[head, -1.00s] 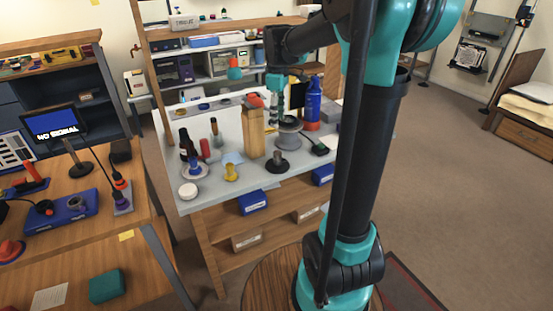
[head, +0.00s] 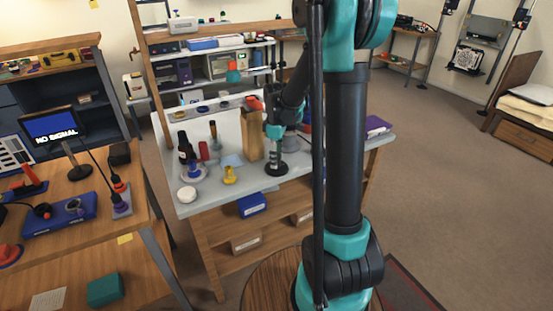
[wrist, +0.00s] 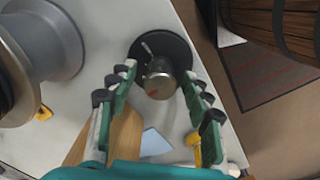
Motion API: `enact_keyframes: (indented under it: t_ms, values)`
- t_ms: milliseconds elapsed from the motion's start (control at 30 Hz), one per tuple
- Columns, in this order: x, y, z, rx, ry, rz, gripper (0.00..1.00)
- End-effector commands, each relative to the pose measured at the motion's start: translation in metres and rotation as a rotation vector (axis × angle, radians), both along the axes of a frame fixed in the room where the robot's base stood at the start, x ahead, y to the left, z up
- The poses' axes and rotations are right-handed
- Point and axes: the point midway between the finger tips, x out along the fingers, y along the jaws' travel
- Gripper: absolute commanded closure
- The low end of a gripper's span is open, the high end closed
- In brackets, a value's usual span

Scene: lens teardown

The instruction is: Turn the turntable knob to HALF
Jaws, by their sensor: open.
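A silvery knob (wrist: 158,82) with a small red mark sits on a round black base (wrist: 180,50) in the wrist view. A thin grey pointer lies on the base beside it. My gripper (wrist: 161,72) is open, its teal fingers with black pads on either side of the knob, with gaps showing. I cannot tell how far above it the tips are. In the head view the black base (head: 276,169) stands on the grey bench top, and my gripper (head: 275,150) is pointed down over it. No HALF label is readable.
A tall wooden block (head: 252,137) stands just left of my gripper in the head view. A yellow piece (head: 230,176) and dark bottles stand farther left. In the wrist view a large grey spool (wrist: 50,40) is close at left. The bench edge lies right of the base.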

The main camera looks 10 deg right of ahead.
Motion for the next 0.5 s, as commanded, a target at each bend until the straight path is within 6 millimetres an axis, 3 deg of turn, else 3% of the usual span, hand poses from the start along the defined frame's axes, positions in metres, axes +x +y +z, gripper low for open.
enact_keyframes:
  t_ms: [367, 500]
  values:
    - [-0.0004, 0.0000, -0.0063, 0.000, 0.000, 0.000, 0.51]
    - [-0.0003, 0.0000, -0.0062, 0.000, 0.000, 0.000, 0.65]
